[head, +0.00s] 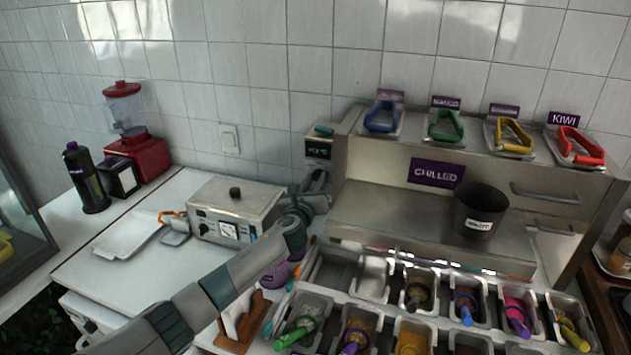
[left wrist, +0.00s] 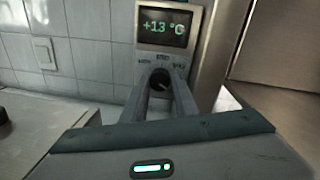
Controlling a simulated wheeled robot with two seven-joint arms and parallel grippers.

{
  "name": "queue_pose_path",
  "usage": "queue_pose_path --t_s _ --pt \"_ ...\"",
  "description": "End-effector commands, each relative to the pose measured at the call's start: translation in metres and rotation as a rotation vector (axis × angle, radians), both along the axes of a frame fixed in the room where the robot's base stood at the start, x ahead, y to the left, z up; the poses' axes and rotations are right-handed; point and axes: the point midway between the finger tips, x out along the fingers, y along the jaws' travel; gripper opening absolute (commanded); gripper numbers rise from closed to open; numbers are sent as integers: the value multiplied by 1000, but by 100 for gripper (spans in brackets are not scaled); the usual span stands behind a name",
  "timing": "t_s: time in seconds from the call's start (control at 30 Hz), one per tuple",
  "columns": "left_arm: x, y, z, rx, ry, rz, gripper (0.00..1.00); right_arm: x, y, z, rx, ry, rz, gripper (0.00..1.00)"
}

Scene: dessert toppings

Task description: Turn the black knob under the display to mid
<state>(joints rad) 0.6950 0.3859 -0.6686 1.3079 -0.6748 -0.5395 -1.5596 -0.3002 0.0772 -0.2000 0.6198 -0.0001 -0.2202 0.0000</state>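The display (left wrist: 165,27) shows a green reading that looks like +13 °C in the left wrist view. It is small in the head view (head: 318,150), at the left end of the steel chilled unit. The black knob (left wrist: 160,77) sits just under the display, below small scale labels too blurred to read fully. My left gripper (left wrist: 161,84) has one finger on each side of the knob, and the knob fills the gap. My right gripper is not in view.
A steel box with a dial (head: 232,208) stands left of my left arm. A dark bucket (head: 480,210) stands on the steel unit. Topping tubs (head: 420,286) with utensils fill the front right. A wall switch (left wrist: 43,55) is left of the display.

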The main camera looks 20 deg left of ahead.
Motion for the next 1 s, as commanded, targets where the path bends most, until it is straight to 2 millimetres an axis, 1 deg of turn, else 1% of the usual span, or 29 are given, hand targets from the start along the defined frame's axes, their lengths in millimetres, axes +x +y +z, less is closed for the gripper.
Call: queue_pose_path --t_s 0.27,0.47,0.67,1.0 --pt "0 0 0 -20 2 1 4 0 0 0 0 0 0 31" --pt "0 0 0 -86 4 1 4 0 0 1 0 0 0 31" --pt "0 0 0 -214 9 0 4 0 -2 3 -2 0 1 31" --pt "0 1 1 -518 19 2 4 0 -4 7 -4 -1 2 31"
